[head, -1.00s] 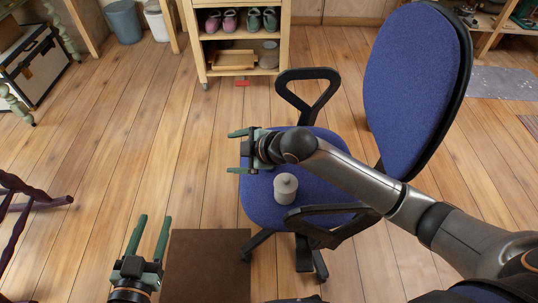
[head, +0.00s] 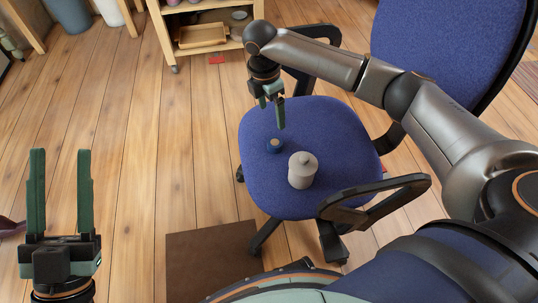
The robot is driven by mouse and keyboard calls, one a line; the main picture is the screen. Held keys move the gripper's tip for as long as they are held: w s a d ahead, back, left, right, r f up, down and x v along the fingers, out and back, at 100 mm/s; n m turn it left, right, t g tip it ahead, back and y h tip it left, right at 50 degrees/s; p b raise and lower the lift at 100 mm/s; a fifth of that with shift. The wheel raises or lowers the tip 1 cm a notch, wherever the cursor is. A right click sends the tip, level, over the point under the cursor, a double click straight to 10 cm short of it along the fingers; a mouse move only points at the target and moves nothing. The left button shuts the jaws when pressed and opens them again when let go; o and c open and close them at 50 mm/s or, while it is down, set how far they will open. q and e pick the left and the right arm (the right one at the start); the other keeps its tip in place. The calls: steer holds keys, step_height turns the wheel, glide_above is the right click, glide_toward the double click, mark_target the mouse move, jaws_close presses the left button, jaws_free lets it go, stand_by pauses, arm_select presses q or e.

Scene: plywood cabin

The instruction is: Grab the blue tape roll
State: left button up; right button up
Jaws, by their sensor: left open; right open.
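The blue tape roll (head: 274,146) is small and lies on the blue seat of the office chair, left of a grey lidded jar (head: 302,169). My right gripper (head: 271,112) is open and points down above the back left part of the seat, just above the tape roll in the picture. Nothing shows between its fingers. My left gripper (head: 60,190) is open and empty at the lower left, over the floor, with its fingers pointing up in the picture.
The chair's seat (head: 335,135) has black armrests (head: 375,200) on both sides and a tall blue backrest (head: 450,45) at the right. A wooden shelf unit (head: 205,45) stands behind. A brown flat-topped thing (head: 210,255) is at the bottom.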

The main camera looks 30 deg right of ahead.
step_height(320, 180, down, 2)
steer(key=f+b, duration=0.1)
steer(key=b, duration=0.4)
glide_above(274, 142)
steer(key=f, duration=0.6)
steer(key=shift+s+a+f, duration=0.25)
steer(key=shift+a+f, duration=0.05)
steer(key=shift+f, duration=0.1)
steer(key=f+b, duration=0.2)
steer(key=f, duration=0.1)
steer(key=f+b, duration=0.1)
steer(key=f, duration=0.1)
steer(key=shift+w+d+f, duration=0.1)
steer(key=shift+w+d, duration=0.15)
steer(key=shift+d, duration=0.1)
arm_select(q)
steer(key=s+f+m+h, duration=0.1)
steer(key=s+f+h, duration=0.1)
steer(key=f, duration=0.1)
steer(key=s+d+f+m+h, duration=0.1)
steer(key=shift+f+m, duration=0.3)
steer(key=shift+f, duration=0.1)
arm_select(e)
jaws_close()
